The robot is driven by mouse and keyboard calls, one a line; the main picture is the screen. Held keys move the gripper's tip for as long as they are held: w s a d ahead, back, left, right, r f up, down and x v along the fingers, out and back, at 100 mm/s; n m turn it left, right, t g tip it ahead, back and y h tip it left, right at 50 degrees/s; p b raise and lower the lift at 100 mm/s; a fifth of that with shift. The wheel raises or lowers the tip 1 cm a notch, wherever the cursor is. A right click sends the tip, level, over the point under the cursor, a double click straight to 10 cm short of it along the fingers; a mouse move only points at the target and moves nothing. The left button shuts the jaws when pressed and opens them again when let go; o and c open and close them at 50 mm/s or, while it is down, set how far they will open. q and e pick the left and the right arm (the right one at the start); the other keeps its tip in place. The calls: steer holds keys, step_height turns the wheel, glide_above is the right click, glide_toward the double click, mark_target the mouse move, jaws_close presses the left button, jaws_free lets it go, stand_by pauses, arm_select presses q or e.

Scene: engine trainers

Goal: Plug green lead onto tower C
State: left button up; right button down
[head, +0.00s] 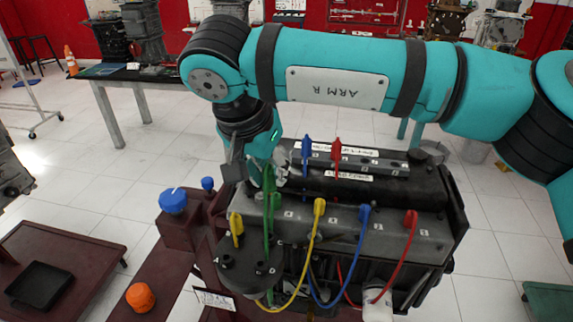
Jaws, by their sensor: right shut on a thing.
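The engine trainer (385,235) is a dark block with several coloured leads on it. My right gripper (273,173) points down at its left side and is shut on the green lead (268,184). Part of the green boot is hidden by the gripper. The green cable hangs down past a second green piece (276,203) towards the black round cap (240,272). The cap carries several short towers at the front left, with a yellow boot (237,228) upright on it. My left gripper is not in view.
Other boots stand close by: yellow (319,208), blue (365,214) and red (411,219) in front, blue (306,147) and red (336,150) behind. Blue knobs (173,200) and an orange knob (141,297) are at the left. A black tray (40,286) lies farther left.

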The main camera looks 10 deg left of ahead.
mark_target(264, 189)
steer(key=shift+a, duration=0.4)
steer(key=shift+d+f, duration=0.1)
steer(key=shift+f+b, duration=1.9)
steer(key=shift+f, duration=0.55)
steer(key=shift+f, duration=0.2)
steer(key=shift+f+b, duration=2.1)
steer(key=shift+f, duration=0.45)
steer(key=shift+f+b, duration=0.9)
